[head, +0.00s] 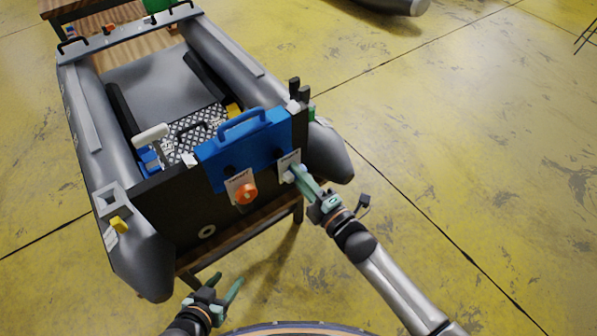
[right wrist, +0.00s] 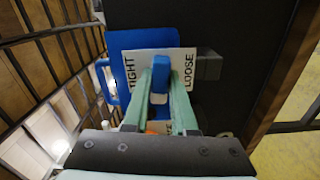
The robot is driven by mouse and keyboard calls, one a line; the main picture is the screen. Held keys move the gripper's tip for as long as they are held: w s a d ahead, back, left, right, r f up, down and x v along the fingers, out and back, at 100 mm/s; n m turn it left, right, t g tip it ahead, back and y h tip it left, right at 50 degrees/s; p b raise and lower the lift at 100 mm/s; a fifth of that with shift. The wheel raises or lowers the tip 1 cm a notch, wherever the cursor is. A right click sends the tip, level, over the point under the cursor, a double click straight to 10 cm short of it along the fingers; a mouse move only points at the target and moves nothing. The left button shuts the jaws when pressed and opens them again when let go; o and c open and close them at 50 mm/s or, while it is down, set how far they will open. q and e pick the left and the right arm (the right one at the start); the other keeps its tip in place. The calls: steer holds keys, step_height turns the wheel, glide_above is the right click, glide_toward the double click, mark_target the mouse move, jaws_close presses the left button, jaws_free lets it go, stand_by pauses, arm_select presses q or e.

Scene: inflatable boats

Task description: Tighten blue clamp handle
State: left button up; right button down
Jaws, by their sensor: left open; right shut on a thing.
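The blue clamp handle (right wrist: 159,72) is a small blue knob in front of a white plate (right wrist: 186,60) marked TIGHT on the left and LOOSE on the right in the right wrist view. My right gripper (right wrist: 160,82) is shut on the handle, its two green fingers on either side of it. In the head view my right gripper (head: 299,176) reaches the white plate on the transom's right side and hides most of the handle. My left gripper (head: 226,287) is open and empty, low in front of the boat, apart from it.
A grey inflatable boat (head: 133,242) rests on a wooden stand (head: 240,231). A blue bracket (head: 222,161) with a top grip hangs on its dark transom. An orange knob (head: 246,194) sits on another white plate to the left. Yellow floor (head: 450,180) is clear at the right.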

steer(key=shift+r+m+p, duration=0.15)
steer(key=shift+m+p, duration=0.35)
steer(key=shift+m, duration=0.7)
steer(key=m, duration=0.3)
steer(key=shift+m+p, duration=0.3)
steer(key=shift+p, duration=0.05)
steer(key=shift+m, duration=0.8)
steer(key=m, duration=0.5)
steer(key=shift+m+p, duration=0.35)
steer(key=shift+m, duration=0.05)
steer(key=shift+c, duration=1.6)
jaws_free()
